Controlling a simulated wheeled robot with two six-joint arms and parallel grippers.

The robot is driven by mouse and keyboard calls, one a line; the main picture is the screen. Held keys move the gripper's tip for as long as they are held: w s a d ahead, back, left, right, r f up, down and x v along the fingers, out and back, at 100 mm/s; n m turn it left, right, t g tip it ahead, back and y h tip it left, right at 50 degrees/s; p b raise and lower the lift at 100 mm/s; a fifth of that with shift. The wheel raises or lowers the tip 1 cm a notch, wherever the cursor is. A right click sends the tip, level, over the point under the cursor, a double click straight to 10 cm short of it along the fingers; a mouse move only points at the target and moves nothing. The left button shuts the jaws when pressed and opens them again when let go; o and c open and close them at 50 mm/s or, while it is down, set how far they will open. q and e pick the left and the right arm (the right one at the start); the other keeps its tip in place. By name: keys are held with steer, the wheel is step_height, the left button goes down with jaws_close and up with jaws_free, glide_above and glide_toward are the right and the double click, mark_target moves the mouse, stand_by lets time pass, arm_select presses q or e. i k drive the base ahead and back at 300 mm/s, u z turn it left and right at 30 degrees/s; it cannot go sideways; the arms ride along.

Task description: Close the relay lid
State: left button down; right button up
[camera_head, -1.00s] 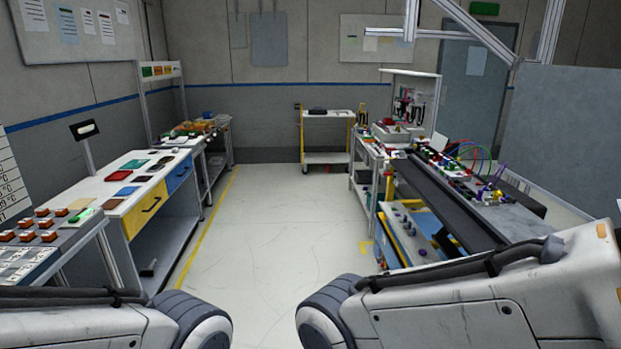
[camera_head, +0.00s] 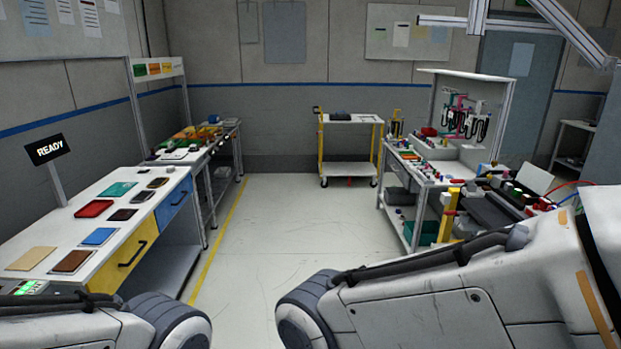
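I cannot make out a relay lid in this view. A conveyor-like bench (camera_head: 495,210) with small coloured parts stands at the right, partly hidden behind my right arm. A white workbench (camera_head: 430,175) with a back panel of hanging cables stands beyond it. My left arm shows at the lower left and my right arm at the lower right. Both grippers are outside the picture.
A table (camera_head: 60,235) with coloured plates and a READY sign (camera_head: 50,149) stands at the left. Another bench (camera_head: 185,150) is behind it. A yellow-framed cart (camera_head: 350,152) stands at the back wall. The floor between (camera_head: 270,225) is clear.

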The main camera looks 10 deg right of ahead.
mark_target(534, 177)
steer(key=z, duration=0.15)
steer(key=i, duration=1.9)
steer(key=z, duration=0.75)
steer(key=i, duration=1.05)
steer(key=z, duration=1.75)
steer(key=i, duration=0.95)
steer(key=z, duration=0.7)
